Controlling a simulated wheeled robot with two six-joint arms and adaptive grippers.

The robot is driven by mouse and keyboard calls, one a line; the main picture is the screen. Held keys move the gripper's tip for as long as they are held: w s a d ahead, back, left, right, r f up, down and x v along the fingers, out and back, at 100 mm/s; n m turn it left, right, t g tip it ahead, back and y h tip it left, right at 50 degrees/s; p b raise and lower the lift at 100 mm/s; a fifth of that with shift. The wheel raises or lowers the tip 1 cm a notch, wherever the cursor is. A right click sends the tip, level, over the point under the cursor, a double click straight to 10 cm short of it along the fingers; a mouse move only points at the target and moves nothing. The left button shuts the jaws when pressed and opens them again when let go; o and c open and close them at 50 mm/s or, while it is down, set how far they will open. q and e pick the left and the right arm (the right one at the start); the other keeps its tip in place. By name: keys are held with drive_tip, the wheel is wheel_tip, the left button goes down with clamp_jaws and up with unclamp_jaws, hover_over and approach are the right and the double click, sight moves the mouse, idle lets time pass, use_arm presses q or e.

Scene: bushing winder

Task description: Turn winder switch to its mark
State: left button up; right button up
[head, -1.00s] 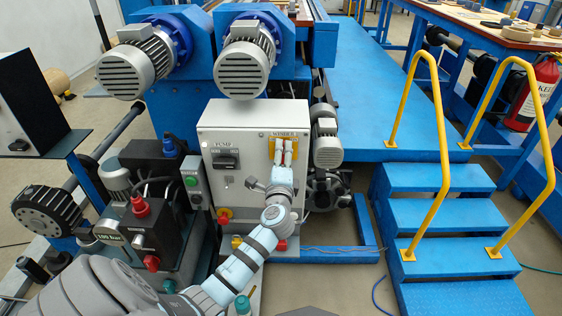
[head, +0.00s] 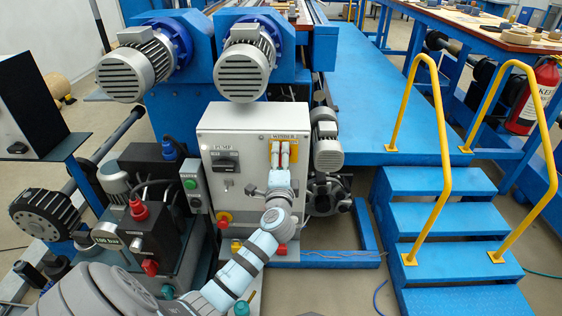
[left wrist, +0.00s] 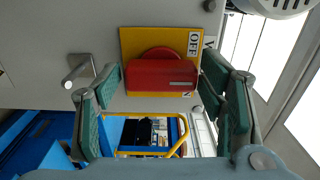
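The winder switch is a red handle (left wrist: 160,76) on a yellow plate (left wrist: 132,42) in the left wrist view. The handle lies level across the picture. A label OFF (left wrist: 194,44) is at the plate's right, and a partly hidden label is below the handle's right end. My left gripper (left wrist: 162,78) is open, with one green-padded finger on each side of the handle and small gaps to its ends. My right gripper is not in view.
The grey cabinet (head: 222,188) also carries a PUMP switch (head: 225,161). A metal lever (left wrist: 78,72) sticks out left of the plate. A small motor (head: 326,140) is close to the cabinet's right side. Blue steps (head: 440,215) with yellow rails are farther right.

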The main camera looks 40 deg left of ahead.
use_arm(q)
drive_tip(key=shift+o, duration=0.9)
drive_tip(key=v, duration=1.2)
